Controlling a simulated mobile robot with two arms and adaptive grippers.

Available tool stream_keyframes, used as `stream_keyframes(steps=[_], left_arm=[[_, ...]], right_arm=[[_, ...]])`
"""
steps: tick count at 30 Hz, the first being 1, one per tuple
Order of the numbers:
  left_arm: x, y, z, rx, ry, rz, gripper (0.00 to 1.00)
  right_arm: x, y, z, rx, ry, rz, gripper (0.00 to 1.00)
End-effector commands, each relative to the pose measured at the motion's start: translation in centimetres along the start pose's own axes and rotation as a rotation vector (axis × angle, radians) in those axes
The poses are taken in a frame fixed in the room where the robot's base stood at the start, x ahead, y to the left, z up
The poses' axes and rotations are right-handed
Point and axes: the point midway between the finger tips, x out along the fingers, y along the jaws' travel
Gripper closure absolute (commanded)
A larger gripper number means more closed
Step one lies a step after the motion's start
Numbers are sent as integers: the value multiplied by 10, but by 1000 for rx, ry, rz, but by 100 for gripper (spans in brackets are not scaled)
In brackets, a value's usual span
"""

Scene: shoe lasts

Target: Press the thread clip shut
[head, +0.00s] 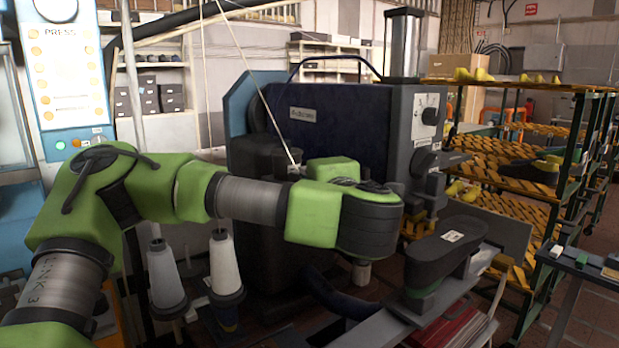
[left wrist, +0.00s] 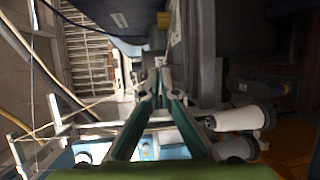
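My left arm crosses the head view from the left, with its wrist in front of the dark machine (head: 340,125). The fingers of my left gripper cannot be made out clearly there. In the left wrist view my left gripper (left wrist: 158,99) shows two teal-lined fingers with a gap between them; it looks open, with nothing clearly held. A pale thread (head: 270,115) slants down to a small dark part by the wrist. I cannot make out the thread clip for certain in either view. My right gripper is in neither view.
Thread cones (head: 224,264) stand upright below my left forearm; they also show in the left wrist view (left wrist: 241,119). A rack (head: 540,88) stands at right, a press panel (head: 68,75) at left.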

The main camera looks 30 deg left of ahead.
Motion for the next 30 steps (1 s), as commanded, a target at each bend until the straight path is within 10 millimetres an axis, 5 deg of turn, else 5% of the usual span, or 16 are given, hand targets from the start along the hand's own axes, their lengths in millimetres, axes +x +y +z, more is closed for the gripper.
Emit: stream_keyframes(steps=[17,30], left_arm=[[-11,2,2,0,-7,4,91],[-89,2,1,1,-5,8,91]], right_arm=[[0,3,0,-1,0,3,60],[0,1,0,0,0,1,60]])
